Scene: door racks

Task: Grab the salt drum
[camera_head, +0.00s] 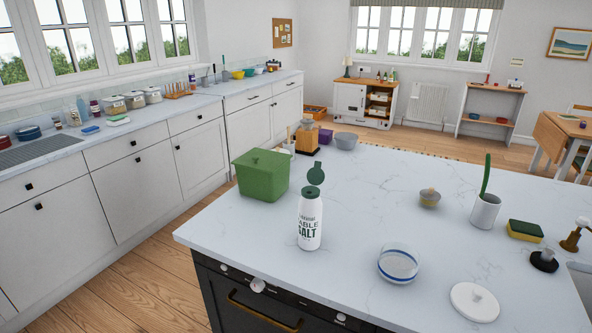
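The salt drum (310,222) is a white cylinder with dark lettering reading "TABLE SALT" and a green top. It stands upright on the white marble island counter (360,205), near its front left part. A dark green round lid or flap (316,176) shows just above its top, raised at an angle. No gripper shows in this view, so nothing is seen touching the drum.
A green lidded box (261,175) stands behind and left of the drum. A glass bowl with blue bands (398,264) and a white round lid (475,302) lie to the right. A white cup with a green brush (485,211) and a sponge (525,230) stand further right.

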